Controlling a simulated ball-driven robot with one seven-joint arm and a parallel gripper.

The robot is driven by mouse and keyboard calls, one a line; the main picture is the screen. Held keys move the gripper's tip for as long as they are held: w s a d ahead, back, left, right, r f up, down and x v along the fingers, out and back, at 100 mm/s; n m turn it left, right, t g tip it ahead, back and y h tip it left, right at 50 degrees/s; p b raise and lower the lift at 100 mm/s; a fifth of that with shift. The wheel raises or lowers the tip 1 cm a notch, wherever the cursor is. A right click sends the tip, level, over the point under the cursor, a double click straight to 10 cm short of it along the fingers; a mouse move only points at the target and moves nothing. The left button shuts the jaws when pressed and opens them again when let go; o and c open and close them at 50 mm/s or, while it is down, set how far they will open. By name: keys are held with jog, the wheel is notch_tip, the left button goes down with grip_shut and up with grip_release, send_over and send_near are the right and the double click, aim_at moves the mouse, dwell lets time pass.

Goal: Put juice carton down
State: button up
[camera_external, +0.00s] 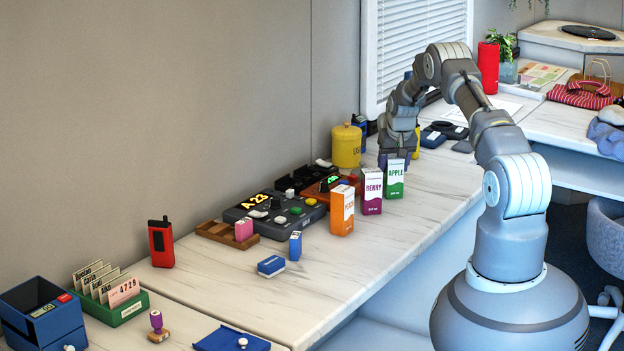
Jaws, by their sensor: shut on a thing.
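Three juice cartons stand in a slanting row near the table's front edge. They are an orange and white peach carton (342,211), a purple and white berry carton (372,192) and a green and white apple carton (394,180). My gripper (395,160) points down at the apple carton, the farthest in the row, and is shut on it at its top. The apple carton is upright, with its base at or very near the tabletop; I cannot tell whether it touches. The carton partly hides the fingertips.
A dark console (275,215) and a yellow tin (346,146) stand behind the cartons. A blue box (271,266) and a small blue block (295,246) lie left. A red radio (161,243) stands farther left. Bare white tabletop (430,195) lies right of the cartons.

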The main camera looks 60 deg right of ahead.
jog(key=o, duration=1.2)
jog(key=p+v, duration=0.4)
jog(key=v, duration=0.8)
jog(key=w+a+r+n+t, duration=0.1)
jog(key=w+a+r+t, duration=0.15)
jog(key=a+r, duration=0.65)
jog(key=w+a+r+n+t, duration=0.15)
jog(key=w+a+r, duration=0.3)
jog(key=r, duration=0.85)
jog(key=w+a+r+n+t, duration=0.2)
jog(key=w+a+r, duration=0.1)
jog(key=a+r, duration=0.55)
jog(key=s+a+r+n+t+y, duration=0.1)
jog(key=s+a+r, duration=0.4)
jog(key=r, duration=0.5)
jog(key=s+a+r+n+t+y, duration=0.1)
jog(key=s+a+r+n+t, duration=0.1)
jog(key=s+a+r, duration=0.4)
jog(key=s+a+r+n+t+y, duration=0.1)
jog(key=s+a+r+t, duration=0.2)
jog(key=a+r, duration=0.9)
jog(key=shift+s+a+r+n, duration=0.1)
jog(key=shift+s+r+n, duration=0.05)
jog(key=shift+s+r, duration=0.55)
jog(key=shift+s+a+r+n, duration=0.1)
jog(key=shift+s+r, duration=0.4)
jog(key=shift+s, duration=0.35)
